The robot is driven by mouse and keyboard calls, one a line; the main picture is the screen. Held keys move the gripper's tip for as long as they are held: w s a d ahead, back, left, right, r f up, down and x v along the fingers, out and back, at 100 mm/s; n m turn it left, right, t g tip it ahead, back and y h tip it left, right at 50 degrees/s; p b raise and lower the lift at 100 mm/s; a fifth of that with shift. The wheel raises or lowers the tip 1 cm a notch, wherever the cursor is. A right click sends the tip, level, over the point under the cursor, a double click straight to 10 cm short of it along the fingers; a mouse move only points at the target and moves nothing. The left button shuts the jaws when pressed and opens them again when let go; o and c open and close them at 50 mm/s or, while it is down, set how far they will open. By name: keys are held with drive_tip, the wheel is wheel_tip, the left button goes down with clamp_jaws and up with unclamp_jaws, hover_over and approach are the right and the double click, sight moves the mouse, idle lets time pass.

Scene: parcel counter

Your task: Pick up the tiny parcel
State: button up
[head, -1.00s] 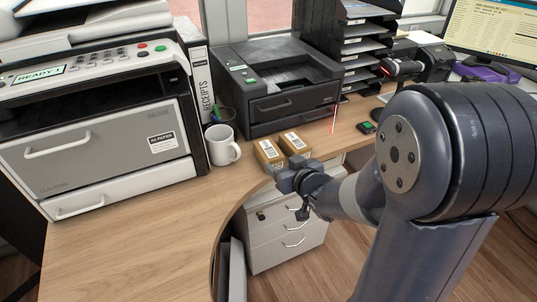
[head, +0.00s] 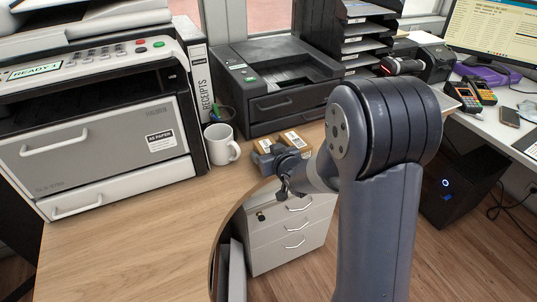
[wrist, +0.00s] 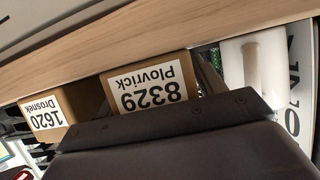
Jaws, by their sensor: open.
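Two small brown parcels with white labels stand side by side on the wooden counter. The left parcel (head: 263,145) is partly hidden by my gripper (head: 270,158). The right parcel (head: 293,139) shows behind the gripper, with its lower part covered. In the wrist view, upside down, the parcel labelled 8329 Plovrick (wrist: 148,84) is straight ahead, and the parcel labelled 1620 Drosnek (wrist: 45,113) is to its left. My gripper is open and close in front of the Plovrick parcel. A finger shows between that parcel and the mug. Contact cannot be told.
A white mug (head: 221,146) stands just left of the parcels. A dark printer (head: 277,85) is behind them, and a large grey printer (head: 100,130) is at the left. The counter edge and a drawer unit (head: 291,234) lie below the gripper. The front-left counter is clear.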

drive_tip(key=shift+c, duration=0.4)
drive_tip(key=c, duration=0.8)
drive_tip(key=shift+r, duration=0.1)
